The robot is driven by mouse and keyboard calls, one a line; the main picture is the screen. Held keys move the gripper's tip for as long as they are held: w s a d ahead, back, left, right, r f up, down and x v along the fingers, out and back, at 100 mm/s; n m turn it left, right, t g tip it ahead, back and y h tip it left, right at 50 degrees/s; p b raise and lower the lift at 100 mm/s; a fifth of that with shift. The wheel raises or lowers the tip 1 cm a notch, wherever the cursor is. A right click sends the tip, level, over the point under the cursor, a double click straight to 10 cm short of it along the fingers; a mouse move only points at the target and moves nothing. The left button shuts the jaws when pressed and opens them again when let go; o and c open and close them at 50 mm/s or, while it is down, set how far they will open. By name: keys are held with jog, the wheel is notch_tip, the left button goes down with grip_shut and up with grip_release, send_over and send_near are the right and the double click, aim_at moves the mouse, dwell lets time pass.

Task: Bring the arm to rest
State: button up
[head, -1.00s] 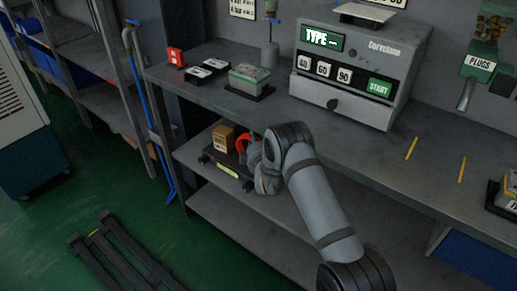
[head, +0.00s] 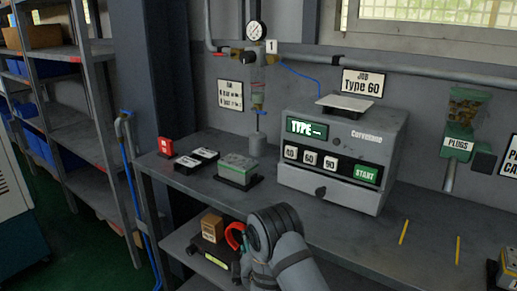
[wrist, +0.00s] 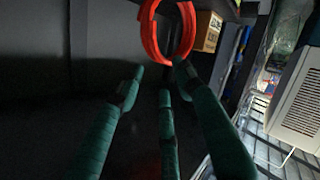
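My arm (head: 285,250) reaches in from the bottom of the head view, its wrist at the front edge of the bench, by the lower shelf. My gripper (wrist: 160,80) shows in the wrist view with three dark green fingers spread apart and nothing seen between them. A red ring-shaped thing (wrist: 150,35) is just past the fingertips; whether they touch it I cannot tell. The red ring also shows in the head view (head: 234,234), beside my wrist over the lower shelf. In the head view my fingers are hidden behind the arm.
The bench (head: 340,232) holds a grey machine (head: 330,190), a block on a dark base (head: 238,166), black label plates (head: 196,160) and a red box (head: 166,146). A cardboard box (head: 212,228) sits on the lower shelf. Steel shelving (head: 80,130) stands left.

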jog(key=x, duration=1)
jog(key=shift+w+r, duration=0.15)
jog(key=shift+w, duration=0.15)
jog(key=shift+r+p, duration=0.4)
jog(key=shift+r, duration=0.1)
